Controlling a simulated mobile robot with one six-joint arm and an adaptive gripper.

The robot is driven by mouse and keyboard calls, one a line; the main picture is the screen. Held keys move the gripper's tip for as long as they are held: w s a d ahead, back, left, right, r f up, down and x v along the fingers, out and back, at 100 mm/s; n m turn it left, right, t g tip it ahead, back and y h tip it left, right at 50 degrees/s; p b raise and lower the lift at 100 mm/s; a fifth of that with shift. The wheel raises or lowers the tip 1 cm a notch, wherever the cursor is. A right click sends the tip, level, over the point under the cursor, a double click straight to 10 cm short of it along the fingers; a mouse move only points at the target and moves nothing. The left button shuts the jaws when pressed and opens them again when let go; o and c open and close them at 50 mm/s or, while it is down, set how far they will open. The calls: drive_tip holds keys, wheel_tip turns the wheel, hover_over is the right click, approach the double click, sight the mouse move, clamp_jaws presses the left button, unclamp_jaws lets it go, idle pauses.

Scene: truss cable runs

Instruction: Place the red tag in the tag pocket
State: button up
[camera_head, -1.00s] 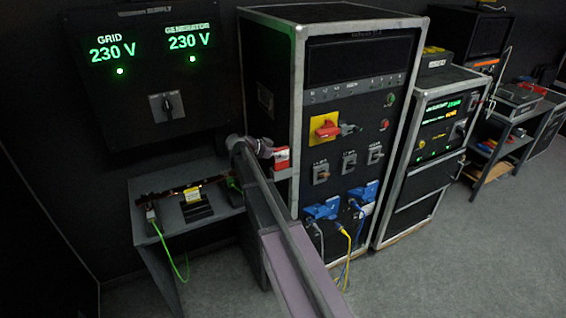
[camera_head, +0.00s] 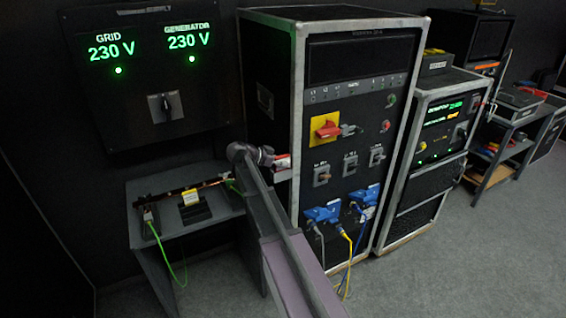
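A small red and white piece, which looks like the red tag (camera_head: 282,160), is at the left edge of the tall black rack, just beyond the end of my arm. A small grey holder, which may be the tag pocket (camera_head: 283,175), shows right below it. I cannot tell whether the tag is inside the holder or in front of it. My gripper (camera_head: 270,158) is at the tag's left side, small and dark. Its fingers cannot be made out, so its opening and its hold on the tag are unclear.
The tall rack (camera_head: 340,120) has a red and yellow rotary switch (camera_head: 325,128) and blue plugs (camera_head: 322,212) with cables. A grey table (camera_head: 160,229) with a bar and a yellow label stands at left. Floor at the front right (camera_head: 480,265) is clear.

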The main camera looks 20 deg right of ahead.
drive_tip(key=shift+o, duration=0.9)
drive_tip(key=shift+r, duration=0.2)
drive_tip(key=shift+a+r+p, duration=0.15)
drive_tip(key=shift+p, duration=0.15)
drive_tip(key=p+v, duration=0.5)
drive_tip(key=v, duration=0.6)
drive_tip(key=shift+a, duration=0.3)
